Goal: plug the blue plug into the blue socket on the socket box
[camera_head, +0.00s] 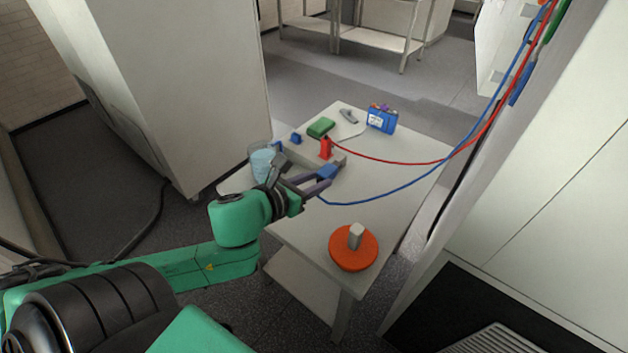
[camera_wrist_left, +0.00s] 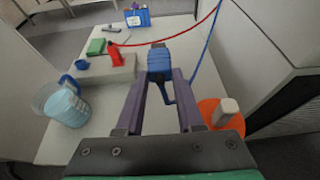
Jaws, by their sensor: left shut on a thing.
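My left gripper (camera_head: 316,185) is shut on the blue plug (camera_head: 328,171) and holds it over the table, to the near right of the socket box. In the left wrist view the plug (camera_wrist_left: 159,60) sits between the two purple fingertips (camera_wrist_left: 160,80), its blue cable trailing off to the right. The grey socket box (camera_wrist_left: 109,74) lies to the left of the plug, apart from it. A red plug (camera_wrist_left: 115,55) stands upright on the box, and also shows in the head view (camera_head: 326,149). My right gripper is not in view.
A water jug (camera_head: 261,164) stands at the table's left edge. An orange disc with a grey knob (camera_head: 354,252) lies at the near end. Red and blue cables cross the right side.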

